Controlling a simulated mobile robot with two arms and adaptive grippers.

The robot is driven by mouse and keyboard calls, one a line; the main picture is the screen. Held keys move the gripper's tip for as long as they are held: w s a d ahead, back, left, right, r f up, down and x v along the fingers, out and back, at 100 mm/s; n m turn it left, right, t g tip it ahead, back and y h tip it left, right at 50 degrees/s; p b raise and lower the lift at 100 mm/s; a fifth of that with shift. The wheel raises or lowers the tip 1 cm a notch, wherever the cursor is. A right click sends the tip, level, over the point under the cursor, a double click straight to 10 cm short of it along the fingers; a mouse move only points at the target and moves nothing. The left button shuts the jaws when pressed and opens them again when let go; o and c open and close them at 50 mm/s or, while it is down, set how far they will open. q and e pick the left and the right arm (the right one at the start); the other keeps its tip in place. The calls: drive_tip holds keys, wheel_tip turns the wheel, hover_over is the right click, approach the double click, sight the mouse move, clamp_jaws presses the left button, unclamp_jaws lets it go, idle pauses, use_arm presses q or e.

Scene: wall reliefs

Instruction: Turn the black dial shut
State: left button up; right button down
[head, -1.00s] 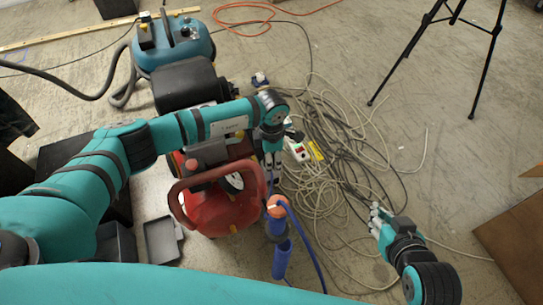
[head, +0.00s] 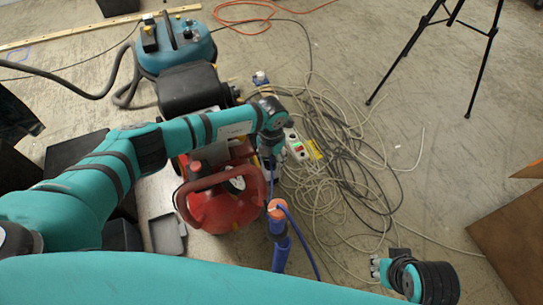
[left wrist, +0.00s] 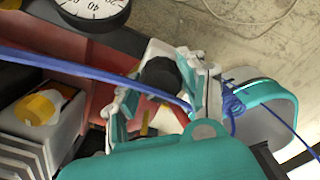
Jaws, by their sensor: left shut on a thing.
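The black dial (left wrist: 160,76) shows in the left wrist view as a dark round knob between the fingers of my left gripper (left wrist: 160,92). The gripper is shut on it. In the head view my left gripper (head: 270,168) points down beside the right side of the red compressor tank (head: 225,208), and the dial is hidden there. A blue cord crosses in front of the fingers in the left wrist view. My right gripper (head: 377,268) is at the lower right, away from the compressor; its finger opening is too small to judge.
A white pressure gauge (left wrist: 92,8) is close to the dial. Tangled cables (head: 335,170) and a power strip (head: 296,145) lie right of the compressor. A blue hose (head: 282,250) stands near its front. A tripod (head: 432,50) and brown panel (head: 505,235) are farther right.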

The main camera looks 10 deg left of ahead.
sight(271, 160)
use_arm(q)
drive_tip(key=n+p, duration=0.2)
drive_tip(key=n, duration=0.1)
drive_tip(key=shift+r+n, duration=0.1)
drive_tip(key=shift+n, duration=0.6)
use_arm(e)
drive_tip(key=s+x, duration=0.1)
drive_tip(key=x, duration=0.8)
drive_tip(key=shift+s+f+g, duration=0.3)
drive_tip(key=shift+s+f, duration=0.05)
drive_tip(key=shift+a, duration=0.1)
use_arm(q)
drive_tip(key=o, duration=1.2)
wheel_tip(271, 160, up, 12)
drive_tip(key=shift+a+f, duration=0.1)
